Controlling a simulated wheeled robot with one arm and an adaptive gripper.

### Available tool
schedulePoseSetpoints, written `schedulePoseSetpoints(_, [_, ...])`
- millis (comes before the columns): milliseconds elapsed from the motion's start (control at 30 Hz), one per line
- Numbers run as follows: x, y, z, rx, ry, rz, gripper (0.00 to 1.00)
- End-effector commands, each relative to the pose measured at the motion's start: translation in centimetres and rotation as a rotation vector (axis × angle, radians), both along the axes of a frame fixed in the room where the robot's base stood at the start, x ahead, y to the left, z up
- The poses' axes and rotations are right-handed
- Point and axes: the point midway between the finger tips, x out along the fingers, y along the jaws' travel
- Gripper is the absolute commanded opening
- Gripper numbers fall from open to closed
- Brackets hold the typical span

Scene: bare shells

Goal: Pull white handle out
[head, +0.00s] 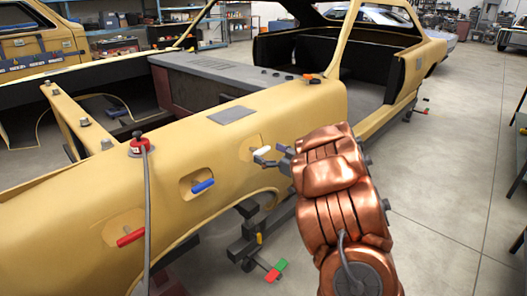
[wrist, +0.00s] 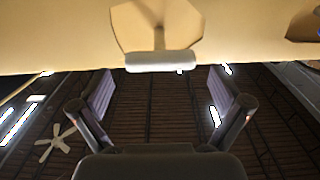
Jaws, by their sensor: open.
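The white handle (head: 262,150) sits in a shallow recess on the side of the yellow car shell (head: 215,150). In the wrist view the white handle (wrist: 161,62) is a horizontal bar on a short stem, in front of its recess. My gripper (head: 273,157) is close to the handle, at its right and slightly below in the head view. In the wrist view my gripper (wrist: 160,88) is open and empty, with one finger on each side below the handle's ends. The fingers look apart from the handle; their exact gap in depth cannot be told.
A blue handle (head: 203,186) and a red handle (head: 131,237) stick out of other recesses on the panel. A grey hose (head: 148,215) hangs from a red fitting (head: 139,145). Grey stand parts (head: 252,245) are below the shell.

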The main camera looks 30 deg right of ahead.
Motion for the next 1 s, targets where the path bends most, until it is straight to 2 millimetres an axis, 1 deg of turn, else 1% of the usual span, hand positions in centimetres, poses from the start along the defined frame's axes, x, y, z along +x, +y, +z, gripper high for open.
schedulePoseSetpoints(33, [-1.0, -0.4, 0.0, -0.001, 0.003, -0.005, 1.0])
schedulePoseSetpoints(100, [-2.4, -0.7, 0.0, 0.0, 0.001, -0.005, 1.0])
schedulePoseSetpoints(300, [-6.0, -1.5, 0.0, -0.001, 0.001, -0.002, 1.0])
schedulePoseSetpoints(500, [-8.3, -2.0, -0.1, 0.0, 0.003, -0.003, 1.0])
schedulePoseSetpoints(700, [-9.1, -2.0, -0.1, 0.001, 0.001, 0.001, 1.0])
schedulePoseSetpoints(1000, [-9.1, -2.0, -0.1, 0.001, 0.001, 0.001, 1.0])
